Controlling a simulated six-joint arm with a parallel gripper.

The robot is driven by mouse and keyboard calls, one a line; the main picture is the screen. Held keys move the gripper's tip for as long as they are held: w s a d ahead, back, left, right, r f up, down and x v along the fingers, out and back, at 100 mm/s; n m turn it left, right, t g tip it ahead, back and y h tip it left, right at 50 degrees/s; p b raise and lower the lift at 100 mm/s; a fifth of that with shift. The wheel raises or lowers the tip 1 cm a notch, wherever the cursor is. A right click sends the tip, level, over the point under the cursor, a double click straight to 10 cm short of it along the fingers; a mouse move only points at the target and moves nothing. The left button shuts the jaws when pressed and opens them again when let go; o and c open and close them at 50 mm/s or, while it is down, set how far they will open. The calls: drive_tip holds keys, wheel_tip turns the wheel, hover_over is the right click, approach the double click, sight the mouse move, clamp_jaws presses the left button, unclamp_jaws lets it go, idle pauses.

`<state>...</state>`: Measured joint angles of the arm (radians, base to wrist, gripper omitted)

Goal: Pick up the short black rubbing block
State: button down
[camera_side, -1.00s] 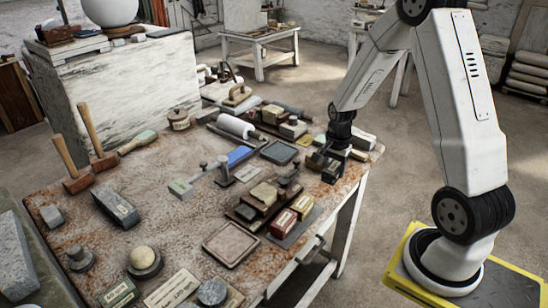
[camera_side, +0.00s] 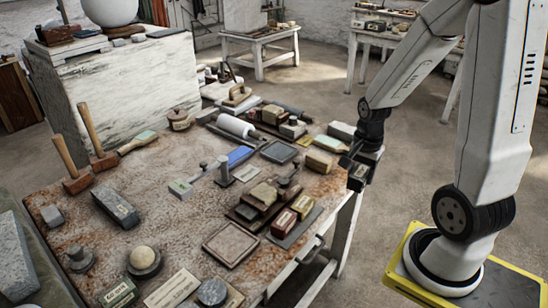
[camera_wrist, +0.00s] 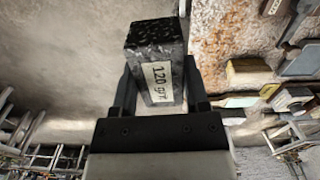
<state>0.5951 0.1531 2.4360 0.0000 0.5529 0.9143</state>
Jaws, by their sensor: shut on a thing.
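The short black rubbing block (camera_wrist: 156,62) is between my gripper's two fingers, with a pale label reading about "120 grt" on the side facing the wrist camera. My gripper (camera_wrist: 158,90) is shut on it. In the side view my gripper (camera_side: 353,164) hangs at the right edge of the worktable, and the block (camera_side: 357,179) shows small and dark at its tip. The wrist view shows floor beneath the block, with the table to the right. The far ends of the fingers are partly hidden by the block.
The rusty worktable (camera_side: 190,225) is crowded. A tan block (camera_side: 319,163) and a grey block (camera_side: 340,131) are near my gripper. Mallets (camera_side: 70,165) stand at left. Open floor lies right of the table.

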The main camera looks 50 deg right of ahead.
idle(0.5)
drive_tip(key=c, duration=0.7)
unclamp_jaws()
drive_tip(key=shift+c, duration=0.2)
clamp_jaws()
drive_tip(key=shift+w+a, duration=0.1)
drive_tip(key=shift+w, duration=0.45)
drive_tip(key=w+a, duration=0.6)
drive_tip(key=w, duration=0.4)
drive_tip(key=w+a, duration=0.6)
drive_tip(key=w, duration=0.4)
drive_tip(key=shift+w, duration=0.25)
